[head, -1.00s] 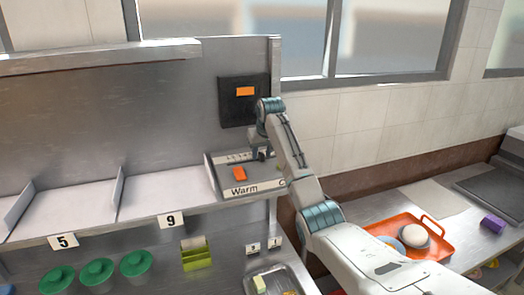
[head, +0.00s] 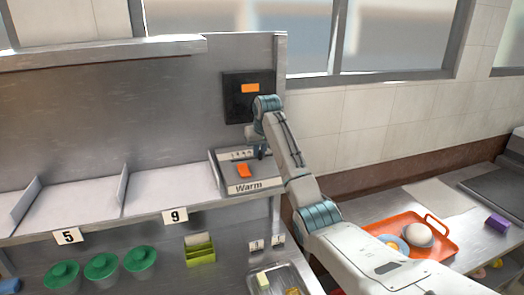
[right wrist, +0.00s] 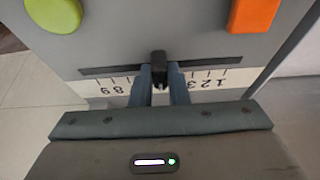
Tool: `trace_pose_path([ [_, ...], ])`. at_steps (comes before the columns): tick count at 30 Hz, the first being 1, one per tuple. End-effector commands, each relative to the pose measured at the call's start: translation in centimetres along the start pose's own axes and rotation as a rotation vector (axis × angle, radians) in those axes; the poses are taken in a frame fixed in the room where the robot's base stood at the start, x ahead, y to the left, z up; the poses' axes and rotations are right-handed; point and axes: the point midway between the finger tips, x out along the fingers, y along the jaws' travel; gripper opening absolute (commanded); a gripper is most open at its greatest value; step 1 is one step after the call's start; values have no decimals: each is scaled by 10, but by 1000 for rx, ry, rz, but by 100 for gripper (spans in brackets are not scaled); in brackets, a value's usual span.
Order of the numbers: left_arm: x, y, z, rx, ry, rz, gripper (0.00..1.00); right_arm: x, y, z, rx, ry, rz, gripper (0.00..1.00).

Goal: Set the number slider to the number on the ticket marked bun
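The number slider is a dark slot (right wrist: 215,73) in a grey panel, with a strip of printed numbers (right wrist: 215,84) along it. In the right wrist view 8 and 9 show left of the fingers and 1, 2, 3 to the right. A black slider knob (right wrist: 158,62) stands between the fingertips of my right gripper (right wrist: 159,75), which sit close against both its sides. In the head view my right gripper (head: 261,150) is at the number row of the panel (head: 232,188) labelled Warm. I cannot make out a ticket marked bun. My left gripper is out of view.
An orange button (right wrist: 254,14) and a green button (right wrist: 55,12) are on the panel. A dark wall box (head: 236,100) with an orange display is behind. Green-lidded containers (head: 102,265), a green holder (head: 200,252) and an orange tray (head: 450,247) are lower down.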

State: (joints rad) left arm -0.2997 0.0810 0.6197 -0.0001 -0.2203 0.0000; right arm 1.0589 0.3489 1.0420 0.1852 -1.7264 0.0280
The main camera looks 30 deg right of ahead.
Motion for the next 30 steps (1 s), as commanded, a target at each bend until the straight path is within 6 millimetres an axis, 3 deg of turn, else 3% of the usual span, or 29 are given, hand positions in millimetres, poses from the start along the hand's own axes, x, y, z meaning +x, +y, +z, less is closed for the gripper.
trace_pose_path([
  [1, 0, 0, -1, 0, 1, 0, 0, -1, 0, 0, 0, 0, 1, 22],
  [3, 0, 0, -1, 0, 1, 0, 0, -1, 0, 0, 0, 0, 1, 36],
  [14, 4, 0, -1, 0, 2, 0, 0, -4, 0, 0, 0, 3, 0, 36],
  [19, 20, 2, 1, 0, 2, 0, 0, -26, 1, 1, 0, 7, 0, 36],
  [27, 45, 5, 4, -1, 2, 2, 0, -81, 1, 1, 0, 5, -1, 36],
  [30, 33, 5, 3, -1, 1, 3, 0, -100, 1, -1, 0, 2, 0, 36],
])
